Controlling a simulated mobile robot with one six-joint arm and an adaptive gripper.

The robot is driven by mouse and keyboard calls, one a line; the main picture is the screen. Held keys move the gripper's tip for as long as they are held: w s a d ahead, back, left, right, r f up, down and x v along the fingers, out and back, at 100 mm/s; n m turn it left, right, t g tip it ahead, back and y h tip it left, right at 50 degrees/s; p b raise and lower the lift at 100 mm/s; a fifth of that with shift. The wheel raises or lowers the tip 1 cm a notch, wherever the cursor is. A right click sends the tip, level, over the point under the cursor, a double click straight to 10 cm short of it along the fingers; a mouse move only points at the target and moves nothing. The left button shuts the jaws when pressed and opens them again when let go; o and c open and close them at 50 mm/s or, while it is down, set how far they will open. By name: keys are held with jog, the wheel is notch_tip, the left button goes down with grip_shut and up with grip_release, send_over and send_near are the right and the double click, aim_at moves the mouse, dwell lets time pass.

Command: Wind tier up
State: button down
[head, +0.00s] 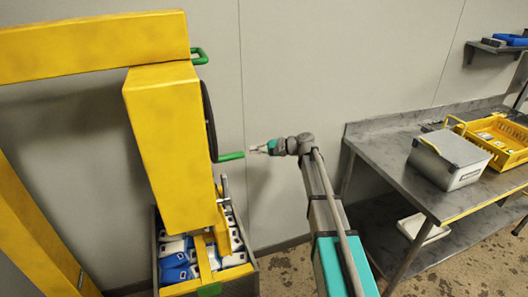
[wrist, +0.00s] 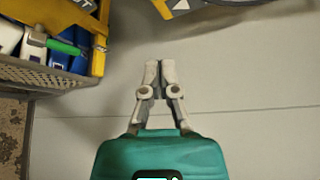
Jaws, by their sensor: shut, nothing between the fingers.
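A yellow hoist column (head: 165,140) stands at the left with a dark handwheel (head: 209,120) on its right side. A green crank handle (head: 230,156) sticks out from the wheel's lower part. The tier (head: 257,282), a grey crate of blue and white packs, is below the column, and its wall also shows in the wrist view (wrist: 45,76). My gripper (head: 254,149) is just right of the handle's tip, apart from it. In the wrist view my gripper (wrist: 160,68) has its fingertips together with nothing between them.
A yellow beam (head: 90,45) and another green handle (head: 199,56) are above. A steel table (head: 400,170) at the right holds a grey box (head: 448,160) and a yellow tray (head: 510,155). The wall behind my gripper is bare.

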jog(key=shift+s+a+r+p, duration=0.25)
jog(key=shift+s+a+p, duration=0.1)
jog(key=shift+s+a, duration=0.35)
jog(key=shift+s+a+r+p, duration=0.3)
jog(key=shift+s+a, duration=0.3)
jog(key=shift+s, duration=0.2)
jog(key=shift+s+d+p, duration=0.1)
jog(key=shift+s+p, duration=0.25)
jog(key=shift+p, duration=0.05)
jog(key=shift+s+d+r+m+g+p, duration=0.1)
jog(key=shift+s+r+m+g+p, duration=0.05)
jog(key=shift+s+m+g+p, duration=0.2)
